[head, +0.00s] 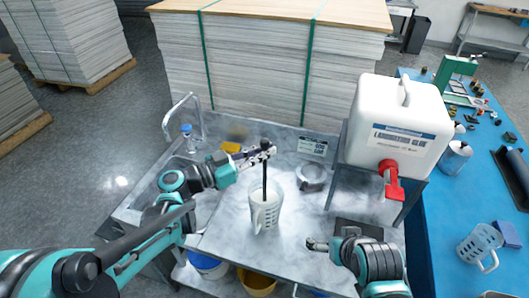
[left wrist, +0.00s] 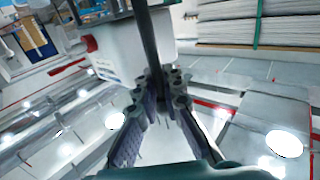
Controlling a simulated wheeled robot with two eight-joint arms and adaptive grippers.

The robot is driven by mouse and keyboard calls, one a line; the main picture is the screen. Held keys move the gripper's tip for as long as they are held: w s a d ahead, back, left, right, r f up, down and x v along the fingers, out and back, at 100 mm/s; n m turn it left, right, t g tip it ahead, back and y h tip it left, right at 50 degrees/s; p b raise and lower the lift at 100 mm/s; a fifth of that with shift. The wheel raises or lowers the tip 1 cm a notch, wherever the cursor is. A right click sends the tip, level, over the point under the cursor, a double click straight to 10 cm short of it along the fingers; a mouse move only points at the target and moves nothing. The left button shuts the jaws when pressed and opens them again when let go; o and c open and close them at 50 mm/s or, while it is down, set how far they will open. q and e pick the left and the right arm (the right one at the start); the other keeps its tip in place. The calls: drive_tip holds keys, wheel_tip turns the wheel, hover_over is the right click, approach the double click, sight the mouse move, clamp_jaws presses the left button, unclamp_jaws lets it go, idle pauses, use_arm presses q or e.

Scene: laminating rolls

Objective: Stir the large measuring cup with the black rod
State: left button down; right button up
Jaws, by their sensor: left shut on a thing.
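The large measuring cup (head: 265,215) is a clear cup with markings and a handle, standing upright on the grey metal table. The black rod (head: 264,178) stands nearly upright, its lower end inside the cup. My left gripper (head: 268,152) is shut on the rod near its top, above the cup. In the left wrist view the rod (left wrist: 149,40) passes between the fingertips of the left gripper (left wrist: 162,85). The rod's lower tip is hidden by the cup. My right gripper (head: 316,244) is low over the table, right of the cup and apart from it; its jaw gap is unclear.
A white glue container (head: 385,125) with a red tap (head: 390,178) stands on a stand at the right. A tap and sink (head: 178,168) are at the left. Another measuring cup (head: 478,246) sits on the blue table.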

use_arm(q)
drive_tip(key=shift+r+p, duration=3.1)
drive_tip(key=shift+r, duration=1.1)
wheel_tip(320, 180, up, 4)
drive_tip(key=p, duration=0.3)
